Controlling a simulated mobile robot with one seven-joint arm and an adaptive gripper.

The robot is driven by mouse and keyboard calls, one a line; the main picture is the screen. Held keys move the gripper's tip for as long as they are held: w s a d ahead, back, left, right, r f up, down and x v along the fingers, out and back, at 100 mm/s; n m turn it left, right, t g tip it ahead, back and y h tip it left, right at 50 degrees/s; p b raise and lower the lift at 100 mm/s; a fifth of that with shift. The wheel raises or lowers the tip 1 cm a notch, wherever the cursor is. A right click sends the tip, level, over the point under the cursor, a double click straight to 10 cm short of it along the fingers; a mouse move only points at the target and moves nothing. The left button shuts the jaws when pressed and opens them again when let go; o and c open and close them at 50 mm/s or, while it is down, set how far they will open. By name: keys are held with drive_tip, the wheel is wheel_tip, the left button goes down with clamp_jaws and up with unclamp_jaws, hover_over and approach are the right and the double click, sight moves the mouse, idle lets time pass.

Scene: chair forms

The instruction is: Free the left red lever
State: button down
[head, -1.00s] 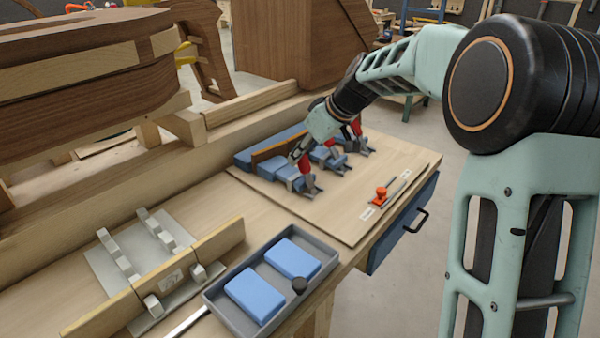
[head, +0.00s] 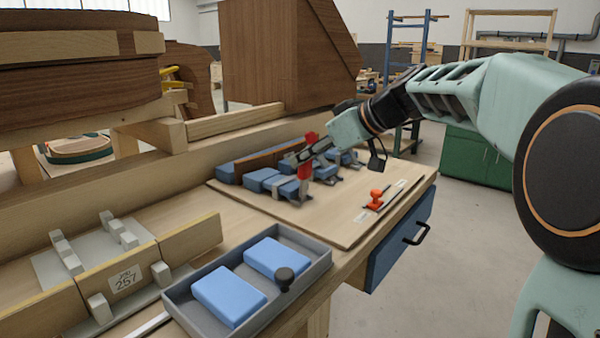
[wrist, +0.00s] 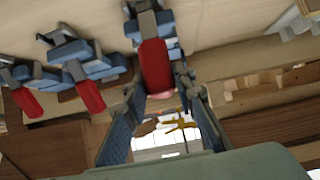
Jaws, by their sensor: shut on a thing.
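Three clamps with red levers and blue pads stand along a brown wooden strip (head: 262,162) on a pale board. The left red lever (head: 305,172) stands roughly upright in the head view. My gripper (head: 298,157) is across it, with red showing above and below the fingers. In the wrist view the same lever (wrist: 154,65) lies between the two fingers of my gripper (wrist: 160,88), which are shut on it. The other two levers, the middle one (wrist: 90,97) and the outer one (wrist: 27,102), are at the left there, free of my gripper. In the head view they are largely hidden.
A grey tray (head: 180,305) with two blue blocks stands at the front. A wooden fixture marked 257 (head: 125,278) is to its left. An orange-red knobbed tool (head: 376,199) lies on the board's right side. A large wooden form (head: 275,60) rises behind.

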sight(309, 176)
drive_tip(key=s+d+f+b, duration=0.1)
drive_tip(key=b, duration=0.1)
drive_tip(key=s+d+f+b, duration=0.1)
drive_tip(key=d+b, duration=0.1)
drive_tip(key=shift+s+d+f, duration=0.1)
drive_tip(key=shift+s, duration=0.15)
drive_tip(key=shift+s+d+f+b, duration=0.55)
drive_tip(key=shift+d+b, duration=0.2)
drive_tip(key=shift+b, duration=0.6)
drive_tip(key=shift+d, duration=0.1)
drive_tip(key=c, duration=1.8)
unclamp_jaws()
drive_tip(key=shift+s+d, duration=0.1)
drive_tip(key=shift+d, duration=0.05)
drive_tip(key=shift+o, duration=1)
drive_tip(key=shift+r, duration=0.25)
drive_tip(key=shift+r, duration=0.2)
drive_tip(key=v, duration=1.1)
drive_tip(key=shift+s+d, duration=0.15)
drive_tip(key=shift+s, duration=0.1)
